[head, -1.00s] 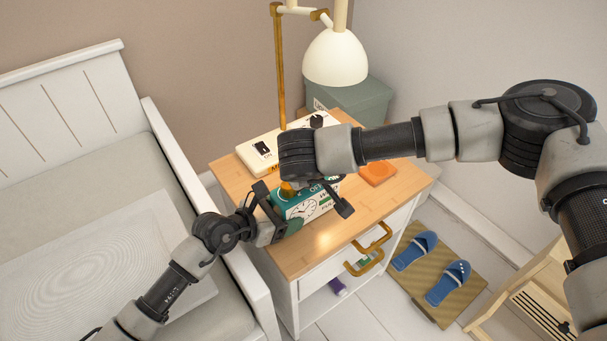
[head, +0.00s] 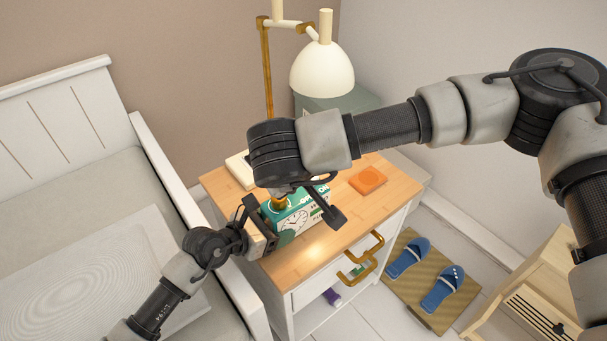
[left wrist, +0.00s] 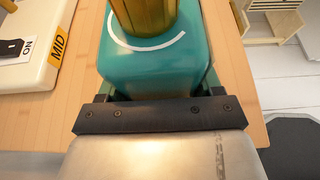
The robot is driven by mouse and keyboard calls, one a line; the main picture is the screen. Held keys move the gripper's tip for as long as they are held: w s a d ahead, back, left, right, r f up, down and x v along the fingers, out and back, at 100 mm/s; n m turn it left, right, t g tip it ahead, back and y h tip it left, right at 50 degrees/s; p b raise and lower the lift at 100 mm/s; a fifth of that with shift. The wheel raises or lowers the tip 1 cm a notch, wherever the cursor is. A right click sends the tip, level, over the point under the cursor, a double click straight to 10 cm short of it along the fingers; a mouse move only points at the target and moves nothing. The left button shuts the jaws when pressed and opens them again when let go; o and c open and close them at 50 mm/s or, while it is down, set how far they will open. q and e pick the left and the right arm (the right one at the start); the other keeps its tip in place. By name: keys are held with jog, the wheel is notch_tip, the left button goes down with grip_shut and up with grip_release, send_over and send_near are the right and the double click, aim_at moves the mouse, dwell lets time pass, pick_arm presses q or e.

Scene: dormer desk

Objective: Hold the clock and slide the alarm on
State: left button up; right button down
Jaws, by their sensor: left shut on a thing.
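The teal clock (head: 296,221), with a white dial on its front, stands on the wooden bedside table (head: 385,200). My left gripper (head: 266,228) is shut on the clock from its left end. The left wrist view shows the clock's teal top (left wrist: 150,68) close up between the jaws, with a brass knob (left wrist: 145,15) and a white arc mark around it. My right gripper (head: 318,203) hangs just above and behind the clock. One dark finger shows; the rest is hidden by my right wrist, so its opening and any contact are unclear. The alarm slider is not clearly visible.
An orange square (head: 369,180) lies on the table right of the clock. A cream box (head: 239,168) with a switch (left wrist: 12,48) stands behind, mostly hidden. A cream lamp (head: 322,70) rises at the back. The table's front right is clear.

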jog(key=shift+s+r, duration=0.25)
jog(key=shift+r, duration=0.05)
pick_arm(q)
jog(key=o, duration=1.2)
jog(key=shift+o, duration=0.2)
